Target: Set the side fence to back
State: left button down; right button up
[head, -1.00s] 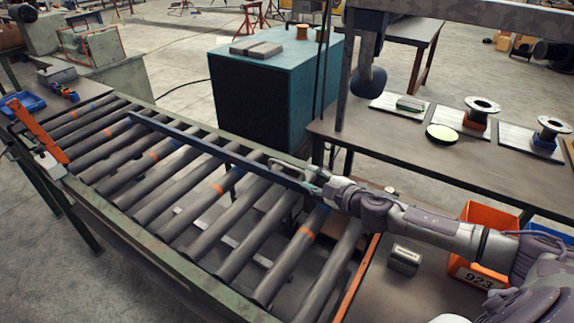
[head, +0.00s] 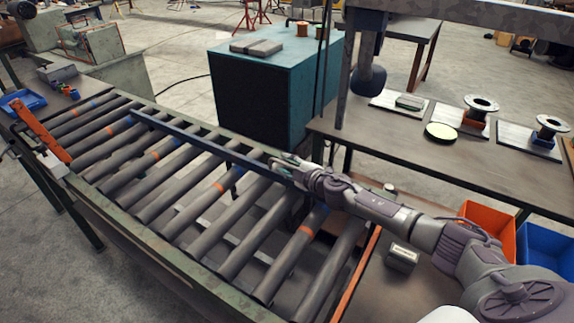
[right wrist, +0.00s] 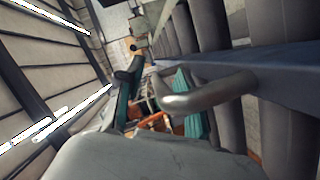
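The side fence (head: 210,147) is a long dark blue bar standing over the rollers, near the conveyor's far edge and roughly parallel to it. It also shows in the right wrist view (right wrist: 240,65). Its metal loop handle (right wrist: 210,94) sticks out from the bar. My right gripper (head: 281,162) is at the handle by the fence's near right end. In the right wrist view its teal-padded fingers (right wrist: 158,104) are apart, with the handle's end over the right-hand finger. I cannot tell whether they touch it. My left gripper is not in view.
The roller conveyor (head: 130,222) fills the left and middle, with an orange bar (head: 42,131) at its far left end. A teal cabinet (head: 260,100) stands behind the fence. A table (head: 390,140) with spools is at the right, near an orange bin (head: 487,228).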

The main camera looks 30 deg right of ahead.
grip_shut()
jog(key=w+d+b, duration=0.3)
jog(key=w+d, duration=0.2)
jog(key=d, duration=0.3)
jog(key=shift+d+b, duration=0.15)
jog(key=shift+b, duration=0.2)
